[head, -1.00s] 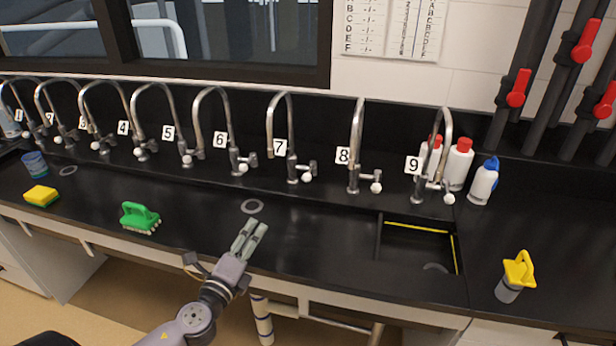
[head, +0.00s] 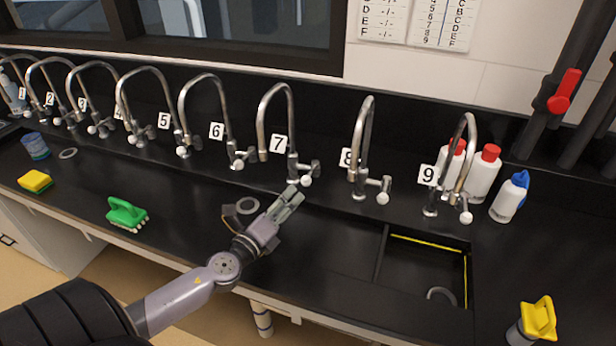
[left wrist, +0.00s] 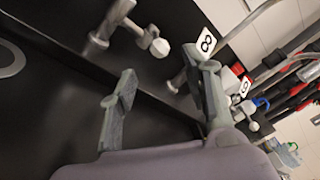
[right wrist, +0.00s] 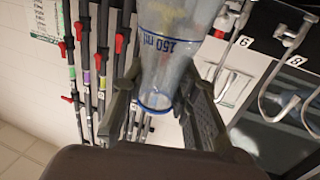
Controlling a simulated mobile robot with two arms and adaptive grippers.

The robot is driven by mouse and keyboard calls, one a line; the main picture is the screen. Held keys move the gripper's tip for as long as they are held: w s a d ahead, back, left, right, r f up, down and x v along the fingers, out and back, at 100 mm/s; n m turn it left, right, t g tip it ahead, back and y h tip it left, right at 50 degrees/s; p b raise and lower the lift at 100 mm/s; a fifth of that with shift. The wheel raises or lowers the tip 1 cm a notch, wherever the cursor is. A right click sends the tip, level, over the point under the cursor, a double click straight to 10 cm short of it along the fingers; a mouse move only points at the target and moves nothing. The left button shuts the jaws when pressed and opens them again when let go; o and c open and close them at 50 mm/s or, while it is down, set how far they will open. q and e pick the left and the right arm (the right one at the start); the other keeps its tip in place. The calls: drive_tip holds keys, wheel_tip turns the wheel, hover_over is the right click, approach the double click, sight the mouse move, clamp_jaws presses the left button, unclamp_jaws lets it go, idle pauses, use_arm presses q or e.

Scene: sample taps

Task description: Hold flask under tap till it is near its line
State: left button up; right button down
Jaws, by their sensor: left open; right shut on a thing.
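The clear flask (right wrist: 165,50) shows in the right wrist view, with a blue "150 ml" mark and a blue ring. My right gripper (right wrist: 160,80) is shut on it. The flask's top is out of frame, and I cannot tell how much liquid it holds. Neither shows in the head view. Several numbered gooseneck taps line the back of the black counter, among them tap 7 (head: 291,135), tap 8 (head: 362,145) and tap 9 (head: 468,160). My left gripper (head: 293,196) is open and empty, just in front of tap 7's white knob. Its fingers (left wrist: 165,85) also show in the left wrist view.
An open sink (head: 425,265) lies in front of taps 8 and 9. White bottles (head: 482,175) stand behind tap 9. A yellow-topped item (head: 537,318) stands at the front right. A green brush (head: 126,213) and yellow sponge (head: 36,181) lie on the left.

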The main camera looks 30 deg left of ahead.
sight(303, 184)
use_arm(q)
drive_tip(key=w, duration=0.5)
drive_tip(key=w+p, duration=0.1)
drive_tip(key=w, duration=0.3)
drive_tip(key=shift+w+a, duration=0.2)
drive_tip(key=shift+w, duration=0.15)
clamp_jaws()
idle(0.5)
